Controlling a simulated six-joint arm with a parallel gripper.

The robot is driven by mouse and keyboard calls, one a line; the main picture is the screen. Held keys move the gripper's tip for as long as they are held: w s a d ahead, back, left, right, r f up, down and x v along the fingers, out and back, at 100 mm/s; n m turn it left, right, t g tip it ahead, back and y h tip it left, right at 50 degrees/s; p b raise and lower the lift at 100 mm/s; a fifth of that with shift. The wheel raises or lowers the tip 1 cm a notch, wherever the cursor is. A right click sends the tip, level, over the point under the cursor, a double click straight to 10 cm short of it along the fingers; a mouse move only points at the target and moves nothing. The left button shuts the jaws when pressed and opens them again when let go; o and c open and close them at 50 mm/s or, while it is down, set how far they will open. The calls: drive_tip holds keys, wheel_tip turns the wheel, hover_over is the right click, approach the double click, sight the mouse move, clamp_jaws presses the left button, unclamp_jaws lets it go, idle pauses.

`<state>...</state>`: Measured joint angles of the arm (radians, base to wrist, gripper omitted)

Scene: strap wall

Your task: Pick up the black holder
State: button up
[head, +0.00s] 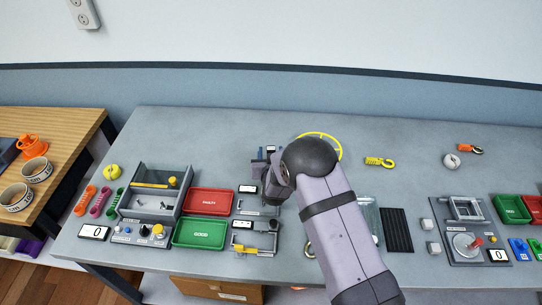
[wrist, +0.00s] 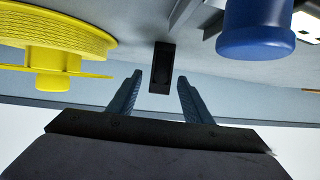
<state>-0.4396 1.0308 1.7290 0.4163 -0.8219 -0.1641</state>
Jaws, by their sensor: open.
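A small upright black block (wrist: 162,68), which looks like the black holder, shows in the wrist view just beyond the fingertips. It lines up with the gap between the fingers. My gripper (wrist: 160,84) is open and empty, with one finger to each side of the block's lower end in the picture. I cannot tell whether the block is between the fingers or still ahead of them. In the head view my gripper (head: 263,168) is low over the middle of the bench. My arm hides part of the area, and the holder cannot be made out clearly there.
In the wrist view, a yellow ribbed spool-like thing (wrist: 58,38) is at left and a blue cylinder (wrist: 256,30) at right. In the head view, red (head: 209,201) and green (head: 200,233) trays lie left of the arm. A yellow ring (head: 330,139) is partly hidden. The bench's back strip is mostly clear.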

sight(271, 147)
drive_tip(key=shift+p+x, duration=0.95)
drive_tip(key=shift+x, duration=0.3)
drive_tip(key=shift+p+x, duration=0.3)
drive_tip(key=shift+x, duration=1.05)
drive_tip(key=shift+f, duration=0.1)
drive_tip(key=shift+c, duration=0.3)
drive_tip(key=c, duration=1)
clamp_jaws()
